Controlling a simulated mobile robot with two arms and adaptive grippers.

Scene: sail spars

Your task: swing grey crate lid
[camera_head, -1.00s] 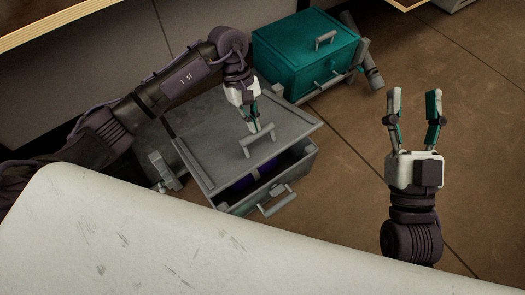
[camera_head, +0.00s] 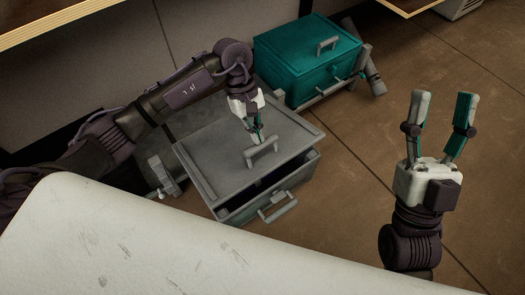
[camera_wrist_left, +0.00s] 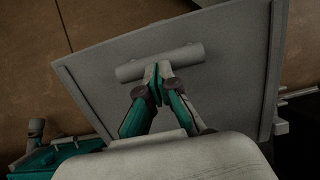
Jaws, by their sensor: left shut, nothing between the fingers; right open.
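The grey crate (camera_head: 270,199) stands on the floor below the white surface. Its lid (camera_head: 225,152) is slightly raised at the front, with a dark gap under the front edge and a little purple showing inside. The lid's bar handle (camera_head: 262,153) is near its front. My left gripper (camera_head: 257,141) is shut with nothing in it, its fingertips at the handle. In the left wrist view, the fingertips (camera_wrist_left: 158,68) overlap the middle of the handle bar (camera_wrist_left: 185,58); I cannot tell if they press on it. My right gripper (camera_head: 443,125) is open and empty, well right of the crate.
A closed teal crate (camera_head: 300,75) stands behind the grey one, with a grey cylindrical thing (camera_head: 370,75) at its right. A white scuffed surface (camera_head: 150,240) fills the front. Brown floor (camera_head: 350,150) is clear between the grey crate and my right gripper.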

